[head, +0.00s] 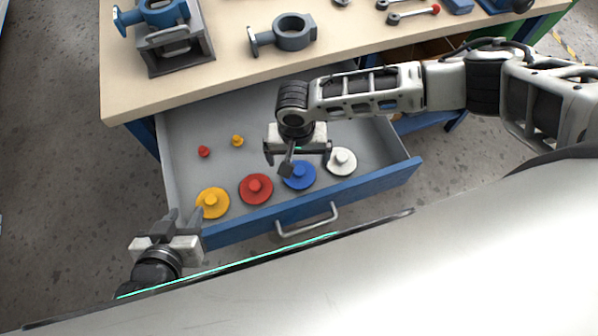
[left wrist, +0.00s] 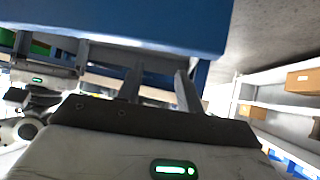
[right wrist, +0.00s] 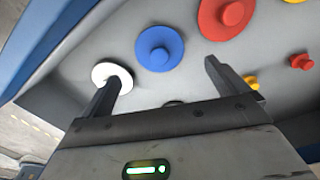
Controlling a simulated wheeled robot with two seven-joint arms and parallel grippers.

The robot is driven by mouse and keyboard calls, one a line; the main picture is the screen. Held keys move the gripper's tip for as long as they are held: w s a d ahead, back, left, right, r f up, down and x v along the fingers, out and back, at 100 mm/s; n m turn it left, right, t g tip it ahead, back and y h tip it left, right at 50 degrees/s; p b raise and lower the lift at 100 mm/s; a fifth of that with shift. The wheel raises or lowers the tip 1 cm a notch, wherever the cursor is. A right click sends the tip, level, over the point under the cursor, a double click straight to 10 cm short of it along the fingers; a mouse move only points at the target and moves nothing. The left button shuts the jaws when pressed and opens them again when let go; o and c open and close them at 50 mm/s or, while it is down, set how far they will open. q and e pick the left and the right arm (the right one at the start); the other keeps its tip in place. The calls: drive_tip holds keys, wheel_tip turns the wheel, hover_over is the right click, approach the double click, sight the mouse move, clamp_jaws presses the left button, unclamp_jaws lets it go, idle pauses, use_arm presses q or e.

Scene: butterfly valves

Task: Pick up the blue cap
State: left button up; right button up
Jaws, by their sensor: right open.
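The blue cap (head: 299,175), a round disc with a raised knob, lies in the open drawer between the red cap (head: 256,188) and the white cap (head: 341,161). My right gripper (head: 298,152) is open and empty above the drawer, just behind the blue cap and partly over it. In the right wrist view the blue cap (right wrist: 159,47) shows whole, beyond the gap between the open fingers (right wrist: 165,78). One finger overlaps the white cap (right wrist: 112,76) in that view. My left gripper (head: 182,222) is open and empty beside the drawer's front left corner.
A yellow cap (head: 212,203) lies left of the red cap. Small red (head: 204,151) and yellow (head: 237,141) pieces lie farther back. The drawer's blue front (head: 365,195) has a grey handle (head: 307,220). The tabletop (head: 235,62) behind carries valve bodies (head: 293,32) and a grey stand (head: 178,50).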

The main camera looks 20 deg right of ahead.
sight(299, 170)
drive_tip(key=shift+f+b, duration=0.4)
drive_tip(key=shift+f, duration=2.7)
drive_tip(key=c, duration=1.2)
